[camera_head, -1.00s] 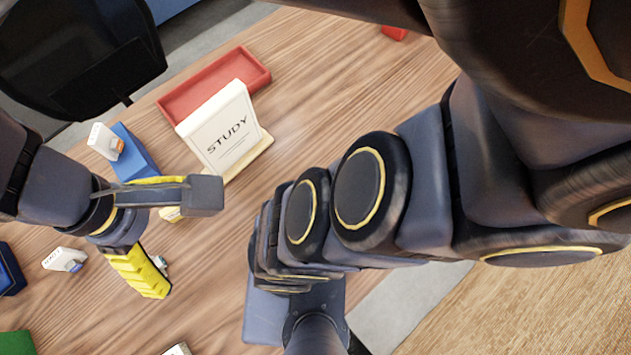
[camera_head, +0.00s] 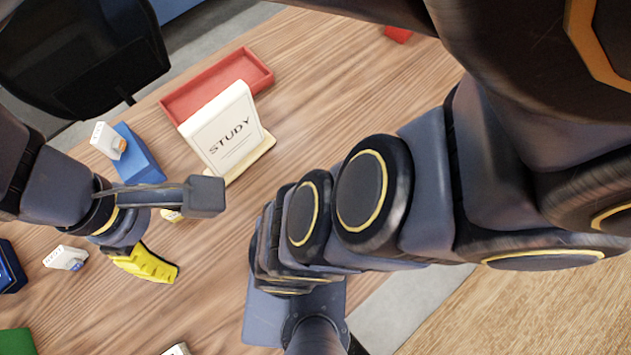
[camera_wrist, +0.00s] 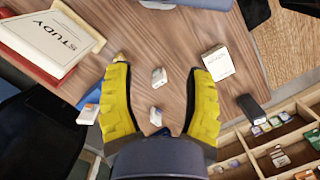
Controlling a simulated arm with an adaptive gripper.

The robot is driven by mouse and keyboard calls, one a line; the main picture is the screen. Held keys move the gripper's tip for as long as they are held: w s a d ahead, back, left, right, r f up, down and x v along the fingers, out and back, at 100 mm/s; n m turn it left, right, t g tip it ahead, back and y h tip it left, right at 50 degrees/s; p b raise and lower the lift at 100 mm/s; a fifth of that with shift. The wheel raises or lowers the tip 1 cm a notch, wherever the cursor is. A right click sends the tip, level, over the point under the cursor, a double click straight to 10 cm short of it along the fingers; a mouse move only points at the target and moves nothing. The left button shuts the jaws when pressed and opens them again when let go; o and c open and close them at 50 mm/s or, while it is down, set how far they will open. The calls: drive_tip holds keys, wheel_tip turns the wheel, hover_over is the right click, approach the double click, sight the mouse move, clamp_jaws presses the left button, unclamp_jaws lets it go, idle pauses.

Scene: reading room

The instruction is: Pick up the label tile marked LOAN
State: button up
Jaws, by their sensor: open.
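My gripper (camera_wrist: 161,70) is open and empty, with one yellow finger on each side of the wrist view. Two small white tiles show between the fingers in that view: one tile (camera_wrist: 159,77) near fingertip level and another tile (camera_wrist: 156,117) closer to the palm. Their print is too small to read, so I cannot tell which is marked LOAN. In the head view a white lettered tile (camera_head: 66,258) with a blue patch lies on the table, left of my visible yellow finger (camera_head: 150,263). The other finger is hidden there.
A STUDY sign (camera_head: 226,135) stands by a red tray (camera_head: 216,85). A white tile with an orange patch (camera_head: 108,140) is at a blue block (camera_head: 138,152). In the wrist view, a printed card (camera_wrist: 218,62), a dark block (camera_wrist: 253,108) and a wooden compartment tray (camera_wrist: 252,142) lie right.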

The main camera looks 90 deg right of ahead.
drive_tip(key=shift+d+r, duration=0.1)
drive_tip(key=shift+d, duration=0.15)
drive_tip(key=m+t+y, duration=0.3)
drive_tip(key=m+t, duration=0.2)
drive_tip(key=m, duration=2.1)
hover_over(53, 255)
drive_tip(key=s+d, duration=0.1)
drive_tip(key=s, duration=0.1)
wheel_tip(53, 255, down, 20)
drive_tip(key=shift+r, duration=0.2)
drive_tip(key=shift+w+d+f, duration=0.1)
drive_tip(key=shift+f, duration=0.25)
drive_tip(key=shift+y, duration=0.3)
drive_tip(key=x, duration=0.7)
drive_tip(key=shift+w+d+f, duration=0.1)
drive_tip(key=shift+w+f, duration=0.05)
